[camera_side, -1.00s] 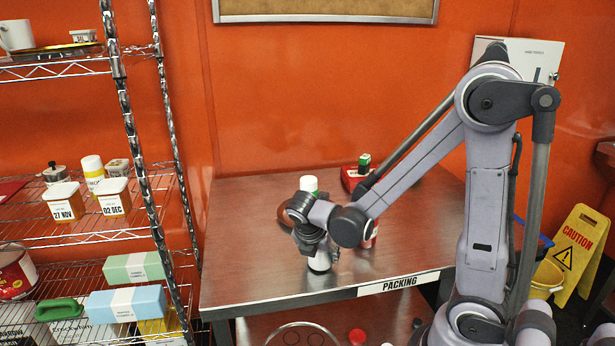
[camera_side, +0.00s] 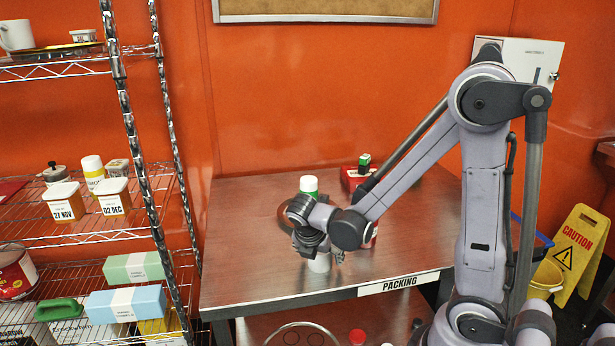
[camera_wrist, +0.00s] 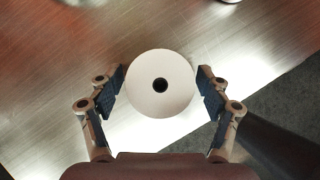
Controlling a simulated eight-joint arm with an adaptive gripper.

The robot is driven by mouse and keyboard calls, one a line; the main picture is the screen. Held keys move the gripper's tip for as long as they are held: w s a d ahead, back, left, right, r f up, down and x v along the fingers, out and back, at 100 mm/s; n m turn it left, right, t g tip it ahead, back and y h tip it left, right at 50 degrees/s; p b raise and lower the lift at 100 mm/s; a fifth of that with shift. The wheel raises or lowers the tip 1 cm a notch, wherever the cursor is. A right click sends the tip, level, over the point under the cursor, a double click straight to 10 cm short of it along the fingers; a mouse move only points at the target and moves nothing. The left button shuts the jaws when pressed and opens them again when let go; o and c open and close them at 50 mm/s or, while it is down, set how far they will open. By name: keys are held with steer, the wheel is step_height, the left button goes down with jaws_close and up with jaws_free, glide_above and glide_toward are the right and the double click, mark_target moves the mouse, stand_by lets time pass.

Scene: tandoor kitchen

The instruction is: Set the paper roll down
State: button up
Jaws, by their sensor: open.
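The white paper roll (camera_wrist: 160,105) stands upright on the steel packing table (camera_side: 240,275), its round end and dark core hole facing the wrist camera. In the side view the roll's lower part (camera_side: 319,263) shows beneath my gripper. My gripper (camera_wrist: 160,90) is open, with one finger pad on each side of the roll and a gap visible on both sides. In the side view my gripper (camera_side: 318,252) hides the upper part of the roll.
A red box with a green-topped stamp (camera_side: 364,162) is at the table's back. A wire shelf (camera_side: 120,230) stands left.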

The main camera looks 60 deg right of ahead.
steer(key=v, duration=1.2)
steer(key=s+a+m+t+y, duration=0.1)
steer(key=a+m+t+y, duration=0.1)
steer(key=m, duration=0.8)
steer(key=s+a+m+t+y, duration=0.1)
steer(key=a+m+t+y, duration=0.2)
steer(key=m, duration=0.7)
steer(key=shift+s+a+t+y, duration=0.35)
steer(key=shift+t+y, duration=0.05)
steer(key=shift+t, duration=0.1)
